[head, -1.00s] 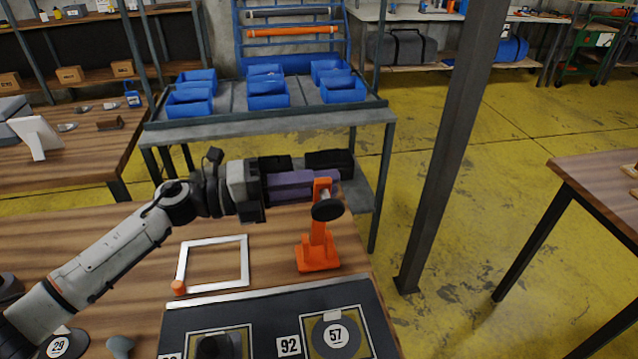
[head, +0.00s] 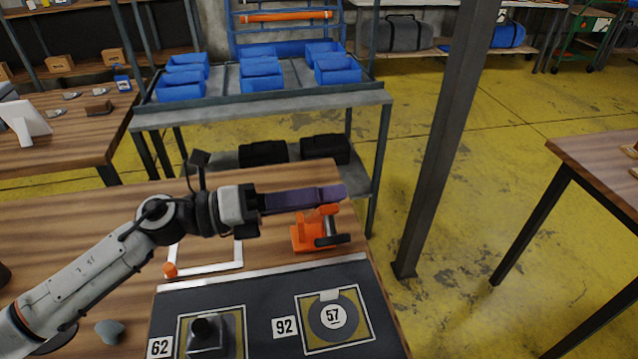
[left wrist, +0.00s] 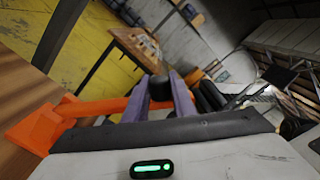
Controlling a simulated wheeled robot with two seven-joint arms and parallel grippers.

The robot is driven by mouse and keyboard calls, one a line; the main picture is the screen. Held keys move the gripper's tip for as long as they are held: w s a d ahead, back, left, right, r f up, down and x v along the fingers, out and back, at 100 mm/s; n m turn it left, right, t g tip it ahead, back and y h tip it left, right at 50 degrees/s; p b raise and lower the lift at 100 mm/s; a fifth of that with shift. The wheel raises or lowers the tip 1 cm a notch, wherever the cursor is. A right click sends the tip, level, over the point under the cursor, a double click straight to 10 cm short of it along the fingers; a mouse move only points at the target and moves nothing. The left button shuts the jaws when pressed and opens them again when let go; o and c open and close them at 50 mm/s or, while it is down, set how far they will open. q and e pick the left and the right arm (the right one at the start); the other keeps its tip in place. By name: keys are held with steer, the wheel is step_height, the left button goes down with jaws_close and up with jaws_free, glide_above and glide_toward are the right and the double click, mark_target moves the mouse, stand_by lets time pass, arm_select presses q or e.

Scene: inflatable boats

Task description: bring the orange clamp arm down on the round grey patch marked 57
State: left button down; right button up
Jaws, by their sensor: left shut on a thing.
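The orange clamp (head: 303,238) stands on the wooden table behind the dark board. Its arm is tilted forward, with the round black pad (head: 334,240) toward the board, apart from the patch. My left gripper (head: 335,193), with purple fingers, is shut on the clamp arm. The left wrist view shows the orange arm (left wrist: 95,106) running to the fingers (left wrist: 160,98), with the black pad (left wrist: 160,86) beyond them. My right gripper is not in view.
The board (head: 265,300) also has a square marked 62 with a dark block (head: 205,335) in it, left of the patch. A white frame (head: 210,267) with an orange knob lies left of the clamp. A dark post (head: 445,140) stands right of the table.

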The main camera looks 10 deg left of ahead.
arm_select(q)
steer(key=shift+s+d+f, duration=0.25)
steer(key=shift+s+f, duration=0.4)
steer(key=shift+s, duration=0.15)
steer(key=shift+s+d+f, duration=0.25)
steer(key=shift+s+f, duration=0.4)
steer(key=shift+s, duration=0.1)
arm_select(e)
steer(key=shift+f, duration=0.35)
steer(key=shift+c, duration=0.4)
